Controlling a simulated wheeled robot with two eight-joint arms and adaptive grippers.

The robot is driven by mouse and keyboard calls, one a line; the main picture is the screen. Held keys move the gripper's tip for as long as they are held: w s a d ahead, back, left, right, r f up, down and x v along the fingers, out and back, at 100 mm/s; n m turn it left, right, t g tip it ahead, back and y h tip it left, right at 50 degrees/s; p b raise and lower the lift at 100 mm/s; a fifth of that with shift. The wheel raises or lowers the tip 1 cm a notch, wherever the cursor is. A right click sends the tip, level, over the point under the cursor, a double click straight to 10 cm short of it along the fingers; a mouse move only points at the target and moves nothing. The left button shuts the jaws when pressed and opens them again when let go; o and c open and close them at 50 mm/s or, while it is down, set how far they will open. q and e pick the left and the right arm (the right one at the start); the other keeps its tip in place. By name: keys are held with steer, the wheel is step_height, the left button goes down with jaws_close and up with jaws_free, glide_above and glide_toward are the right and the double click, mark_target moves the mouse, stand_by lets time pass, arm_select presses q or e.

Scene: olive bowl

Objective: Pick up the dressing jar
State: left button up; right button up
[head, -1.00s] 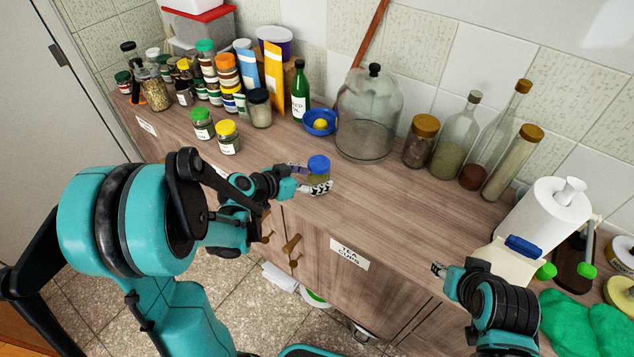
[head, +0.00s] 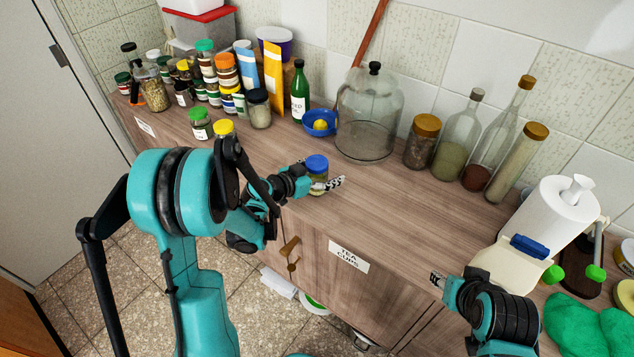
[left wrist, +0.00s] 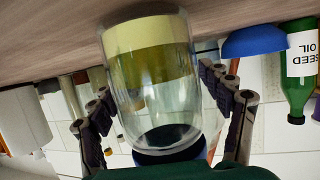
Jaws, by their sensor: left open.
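The dressing jar is a small clear glass jar (head: 317,176) with a blue lid, upright near the front edge of the wooden counter. In the left wrist view, which is upside down, the jar (left wrist: 155,75) fills the middle, with a yellow-green band of contents and its dark lid low in the picture. My left gripper (head: 322,185) is open, with one finger on each side of the jar; in the wrist view gaps show between the fingers and the glass. My right gripper (head: 437,279) is at the counter's front edge, away from the jar; its jaw state is unclear.
A blue bowl (head: 319,130) with a yellow item, a green oil bottle (head: 299,95) and a glass dome (head: 369,115) stand behind the jar. Several spice jars crowd the left. Corked bottles (head: 456,140) and a paper roll (head: 548,220) stand right. The counter right of the jar is clear.

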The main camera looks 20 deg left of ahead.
mark_target(321, 162)
arm_select(q)
steer(key=c, duration=1.4)
steer(key=shift+c, duration=0.3)
steer(key=shift+r+p, duration=0.35)
steer(key=shift+r, duration=0.2)
steer(key=r, duration=0.1)
steer(key=r+p, duration=0.2)
steer(key=r, duration=0.1)
steer(key=shift+s+d, duration=0.25)
steer(key=shift+d, duration=0.05)
steer(key=s+d+r+p, duration=0.1)
steer(key=s+d, duration=0.1)
steer(key=s+d+r+p, duration=0.1)
steer(key=s+d+r, duration=0.1)
steer(key=s, duration=0.1)
steer(key=s+d+r+p, duration=0.1)
steer(key=s+d+r, duration=0.1)
steer(key=shift+s+r, duration=0.25)
steer(key=shift+s, duration=0.15)
steer(key=shift+c, duration=0.2)
steer(key=shift+s+d+r, duration=0.25)
steer(key=shift+s+d, duration=0.1)
steer(key=shift+s, duration=0.05)
